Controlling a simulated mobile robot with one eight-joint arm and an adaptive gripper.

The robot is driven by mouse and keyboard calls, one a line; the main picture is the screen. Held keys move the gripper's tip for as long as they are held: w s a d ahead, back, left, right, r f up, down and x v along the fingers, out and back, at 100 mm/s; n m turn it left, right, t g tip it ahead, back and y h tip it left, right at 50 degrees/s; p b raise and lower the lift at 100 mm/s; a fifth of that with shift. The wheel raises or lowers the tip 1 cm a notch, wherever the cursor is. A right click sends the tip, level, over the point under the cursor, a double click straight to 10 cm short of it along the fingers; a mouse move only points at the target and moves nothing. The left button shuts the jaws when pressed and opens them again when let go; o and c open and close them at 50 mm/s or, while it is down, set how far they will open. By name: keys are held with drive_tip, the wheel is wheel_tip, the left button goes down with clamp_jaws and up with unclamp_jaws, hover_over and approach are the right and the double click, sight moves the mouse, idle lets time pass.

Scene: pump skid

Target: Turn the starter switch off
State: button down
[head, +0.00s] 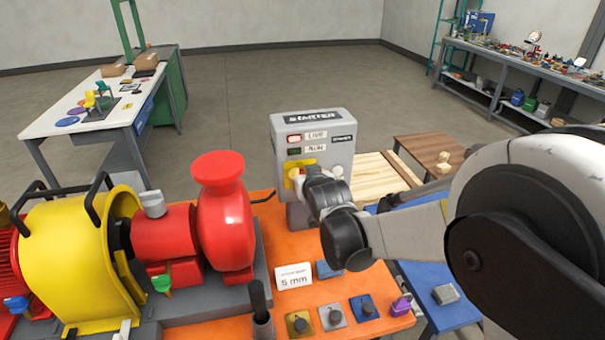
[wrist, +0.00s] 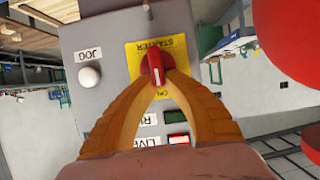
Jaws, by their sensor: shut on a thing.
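The grey starter box (head: 313,125) stands at the back of the orange skid, its front facing me. Its yellow switch plate (head: 308,165) is partly hidden by my gripper (head: 300,177). In the wrist view, where the labels appear upside down, the red starter switch (wrist: 156,66) sits on the yellow plate (wrist: 134,62). My gripper's tan fingers (wrist: 157,80) are closed around the knob from both sides. The knob's white mark points toward the ON label. The lamp by LIVE (head: 294,138) looks bright red; the green lamp (head: 294,151) looks dark.
A white JOG button (wrist: 90,77) is beside the switch plate. The red pump (head: 222,215) and yellow guard (head: 70,260) stand left of my arm. A 5 mm card (head: 293,276) and several small parts lie on the orange skid (head: 350,285) below.

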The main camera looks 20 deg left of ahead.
drive_tip(key=shift+s+a+f+n+t+h+b, duration=0.3)
drive_tip(key=shift+n+t+h+b, duration=0.6)
drive_tip(key=shift+n+b, duration=1)
drive_tip(key=shift+s+a+f+n+t+h+b, duration=0.1)
drive_tip(key=shift+a+f+n+t+h+b, duration=0.4)
drive_tip(key=shift+n+t+b, duration=1.35)
drive_tip(key=shift+s+a+f+n+t+h+b, duration=0.25)
drive_tip(key=shift+f+n+t+h+b, duration=0.4)
drive_tip(key=shift+n, duration=2.2)
drive_tip(key=shift+r, duration=0.2)
drive_tip(key=c, duration=1.4)
unclamp_jaws()
drive_tip(key=shift+w, duration=0.1)
